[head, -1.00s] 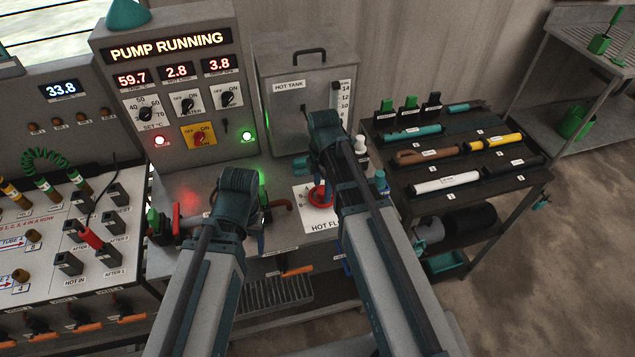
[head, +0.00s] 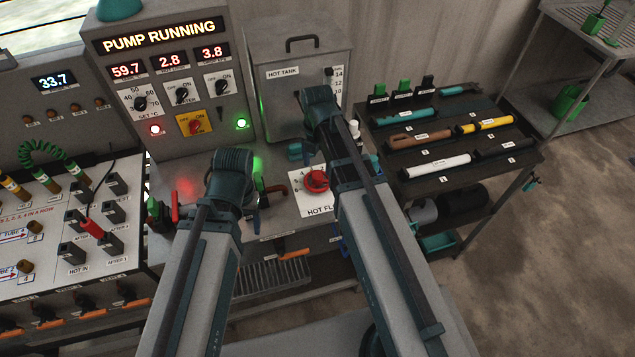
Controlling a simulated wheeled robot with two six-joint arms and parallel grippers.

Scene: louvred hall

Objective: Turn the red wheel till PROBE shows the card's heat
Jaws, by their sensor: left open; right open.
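The red wheel (head: 316,181) sits on a white plate (head: 309,205) marked "HOT FL…", with a few scale numbers at its left. My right gripper (head: 302,151) is open, just above and behind the wheel in the picture, apart from it; its wrist hides part of it. My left gripper (head: 252,200) is open and empty, left of the plate, its fingers mostly hidden behind its wrist. A small display (head: 54,81) on the left panel reads 33.7; its label is too small to read. I cannot make out a card with a heat value.
The control box (head: 165,75) shows "PUMP RUNNING", 59.7, 2.8 and 3.8. A hot tank (head: 290,100) stands behind the wheel. Right of it is a dark rack (head: 400,170) with labelled tubes. The left board (head: 45,235) carries several plugs and sockets. Open floor lies at right.

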